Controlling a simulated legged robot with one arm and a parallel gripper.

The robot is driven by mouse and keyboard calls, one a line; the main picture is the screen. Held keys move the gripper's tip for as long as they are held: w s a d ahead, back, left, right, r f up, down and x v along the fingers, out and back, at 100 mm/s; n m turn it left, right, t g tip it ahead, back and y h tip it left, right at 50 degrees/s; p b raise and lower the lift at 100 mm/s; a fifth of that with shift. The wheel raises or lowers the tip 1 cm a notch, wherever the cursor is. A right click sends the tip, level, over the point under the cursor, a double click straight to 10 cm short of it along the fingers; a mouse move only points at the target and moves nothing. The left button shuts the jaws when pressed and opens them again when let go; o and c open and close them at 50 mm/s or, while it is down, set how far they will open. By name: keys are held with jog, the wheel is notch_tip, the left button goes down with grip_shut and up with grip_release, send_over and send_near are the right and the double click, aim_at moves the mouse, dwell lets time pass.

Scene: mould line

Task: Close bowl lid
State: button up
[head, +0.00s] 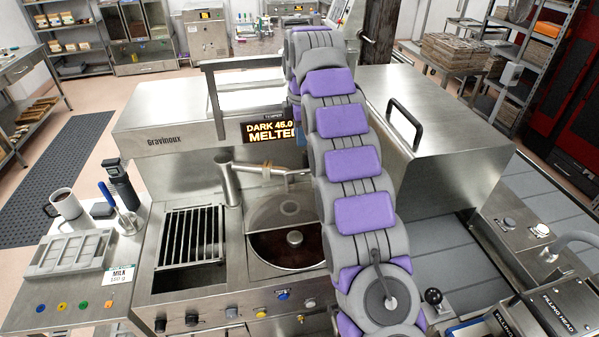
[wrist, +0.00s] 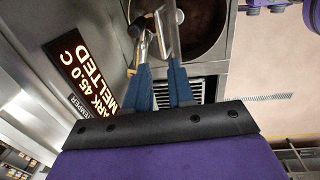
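The round bowl (head: 290,250) is set in the steel machine top, holds dark brown contents and has a pale central knob. A clear lid (head: 282,212) stands raised at its rear edge. The bowl also shows at the top of the wrist view (wrist: 205,28). My gripper (wrist: 160,40) points toward the bowl area, its two blue-grey fingers apart with a gap between them. Silver metal shows at the fingertips; I cannot tell whether anything is touched.
A metal spout pipe (head: 230,182) stands behind the bowl. A slatted grate (head: 190,243) lies left of it. A lit display (head: 270,128) reads melted. A steel housing (head: 440,165) with a black handle stands at right. A grey mould (head: 70,252) lies on the left table.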

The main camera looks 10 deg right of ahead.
aim_at(300, 171)
jog(key=f, duration=0.8)
jog(key=w+f+b, duration=0.1)
jog(key=f, duration=0.3)
grip_shut()
dwell(0.4)
